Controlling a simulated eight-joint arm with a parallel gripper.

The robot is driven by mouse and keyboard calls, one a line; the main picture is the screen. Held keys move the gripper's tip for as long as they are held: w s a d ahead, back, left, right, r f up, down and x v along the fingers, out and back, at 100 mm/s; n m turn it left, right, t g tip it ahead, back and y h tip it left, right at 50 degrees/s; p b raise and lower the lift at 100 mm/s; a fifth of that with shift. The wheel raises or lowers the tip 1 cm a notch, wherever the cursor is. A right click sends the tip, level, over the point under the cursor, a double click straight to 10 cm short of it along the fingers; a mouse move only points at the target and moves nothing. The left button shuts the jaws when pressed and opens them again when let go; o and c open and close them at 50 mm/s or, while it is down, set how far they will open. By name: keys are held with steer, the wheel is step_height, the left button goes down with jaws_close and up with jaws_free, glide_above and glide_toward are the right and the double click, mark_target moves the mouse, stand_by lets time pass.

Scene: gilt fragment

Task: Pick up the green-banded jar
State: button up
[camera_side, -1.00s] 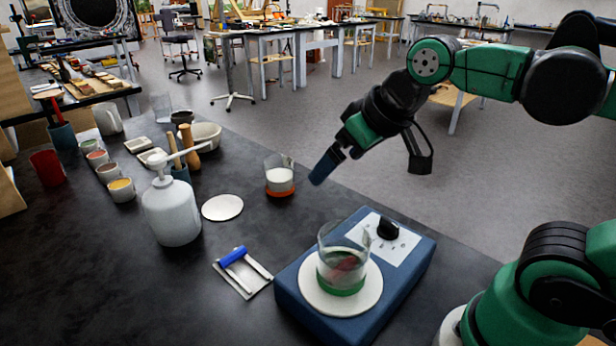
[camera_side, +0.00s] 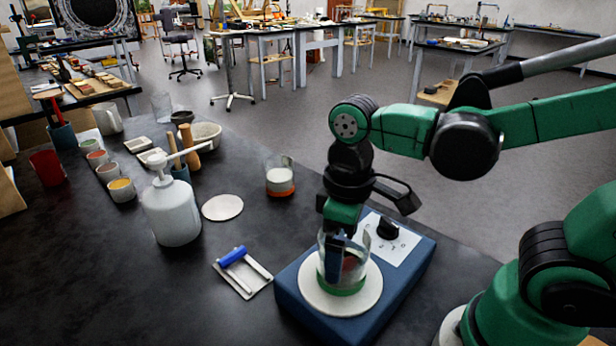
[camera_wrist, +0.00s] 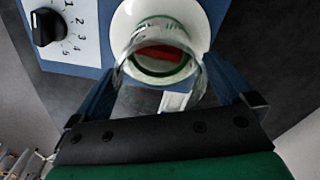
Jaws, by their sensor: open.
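The green-banded jar (camera_side: 344,284) is clear glass and stands upright on the round white plate of the blue hotplate. Something red shows inside it. My gripper (camera_side: 335,268) points down at the jar and covers part of it in the side view. In the wrist view the jar (camera_wrist: 160,50) lies ahead, between the two spread blue fingers of my gripper (camera_wrist: 165,92). The fingers are open, one to each side of the jar's rim. Whether they touch the glass cannot be told.
The blue hotplate (camera_side: 300,295) has a black knob (camera_side: 387,228). An orange-banded jar (camera_side: 280,178), a white pump bottle (camera_side: 172,210), a white disc (camera_side: 222,207) and a blue roller on a tray (camera_side: 243,272) stand to the left. Dark table between them is clear.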

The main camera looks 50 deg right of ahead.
steer(key=shift+f, duration=1.1)
steer(key=c, duration=1.3)
steer(key=shift+r, duration=0.15)
